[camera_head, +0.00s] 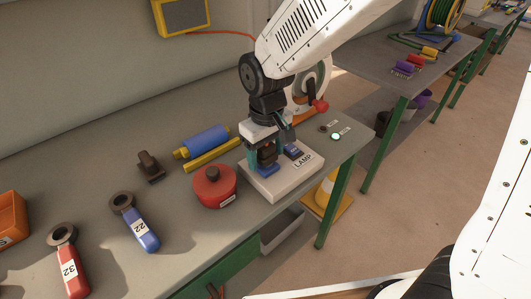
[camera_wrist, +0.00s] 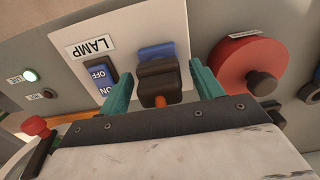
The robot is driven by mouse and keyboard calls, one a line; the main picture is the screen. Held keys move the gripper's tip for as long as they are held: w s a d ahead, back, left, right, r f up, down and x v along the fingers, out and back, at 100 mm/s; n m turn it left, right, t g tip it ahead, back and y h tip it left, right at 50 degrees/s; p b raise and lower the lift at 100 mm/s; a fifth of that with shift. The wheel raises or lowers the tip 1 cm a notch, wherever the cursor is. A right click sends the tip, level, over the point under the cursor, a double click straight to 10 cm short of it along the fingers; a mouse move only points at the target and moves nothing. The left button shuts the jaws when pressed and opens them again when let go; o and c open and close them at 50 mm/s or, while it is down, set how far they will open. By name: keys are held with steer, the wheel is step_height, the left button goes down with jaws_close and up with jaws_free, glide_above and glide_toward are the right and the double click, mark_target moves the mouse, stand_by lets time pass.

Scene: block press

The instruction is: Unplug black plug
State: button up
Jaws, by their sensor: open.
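The black plug (camera_wrist: 158,78) sits in a blue socket (camera_wrist: 156,51) on the white LAMP box (camera_wrist: 140,20). In the head view the box (camera_head: 281,186) stands near the table's front right corner, with the blue socket (camera_head: 269,170) partly hidden. My gripper (camera_wrist: 157,68) is open, its teal fingers one on each side of the plug. A gap shows beside the plug on both sides. An orange piece shows at the plug's near end. In the head view my gripper (camera_head: 265,153) is over the socket and hides much of the plug.
A blue ON/OFF switch (camera_head: 294,152) is beside the socket. A red round container (camera_head: 214,187) stands close left of the box.

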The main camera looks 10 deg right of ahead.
steer(key=c, duration=1.3)
steer(key=shift+r, duration=3)
